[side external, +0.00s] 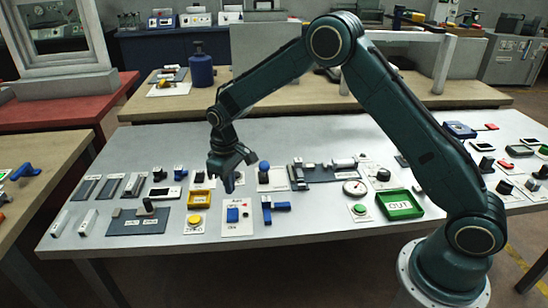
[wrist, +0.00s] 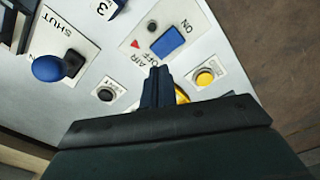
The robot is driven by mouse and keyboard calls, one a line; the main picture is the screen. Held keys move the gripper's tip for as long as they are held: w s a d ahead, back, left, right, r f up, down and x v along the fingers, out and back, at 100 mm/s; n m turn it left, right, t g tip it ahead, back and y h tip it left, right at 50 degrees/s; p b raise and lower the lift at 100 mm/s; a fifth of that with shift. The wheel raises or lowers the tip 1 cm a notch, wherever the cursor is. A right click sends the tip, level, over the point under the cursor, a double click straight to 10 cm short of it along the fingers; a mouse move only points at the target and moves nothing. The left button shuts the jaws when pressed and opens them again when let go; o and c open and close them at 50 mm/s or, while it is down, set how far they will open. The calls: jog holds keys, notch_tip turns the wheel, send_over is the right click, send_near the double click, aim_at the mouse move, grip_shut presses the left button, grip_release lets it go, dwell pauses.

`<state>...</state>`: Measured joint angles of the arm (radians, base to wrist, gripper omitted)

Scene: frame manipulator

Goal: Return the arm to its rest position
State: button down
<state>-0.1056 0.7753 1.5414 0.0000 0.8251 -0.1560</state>
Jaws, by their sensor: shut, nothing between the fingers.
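My arm reaches from its base at the lower right of the side view, up and over to the left, and bends down over the grey table. My gripper (side external: 228,186) points downward with its fingers together and empty, just behind the white plate with the blue rocker switch (side external: 233,214). I cannot tell whether the fingertips touch anything. In the wrist view the shut fingers (wrist: 157,76) point toward the same blue switch (wrist: 168,42), whose plate reads AIR, ON and OFF. The fingers partly hide something yellow.
A green OUT tray (side external: 399,204) is further right. The table's back strip is mostly clear.

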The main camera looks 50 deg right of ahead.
jog(key=shift+r, duration=0.3)
jog(key=s+d+r+m+t, duration=0.1)
jog(key=s+d+r, duration=0.1)
jog(key=s+r, duration=0.65)
jog(key=s+d+r+t, duration=0.15)
jog(key=s+r, duration=0.35)
jog(key=r, duration=0.6)
jog(key=s+d+r+m+t, duration=0.1)
jog(key=s, duration=0.9)
jog(key=s+d+r+m+t, duration=0.1)
jog(key=s+r+t, duration=0.1)
jog(key=s, duration=0.9)
jog(key=shift+r, duration=0.15)
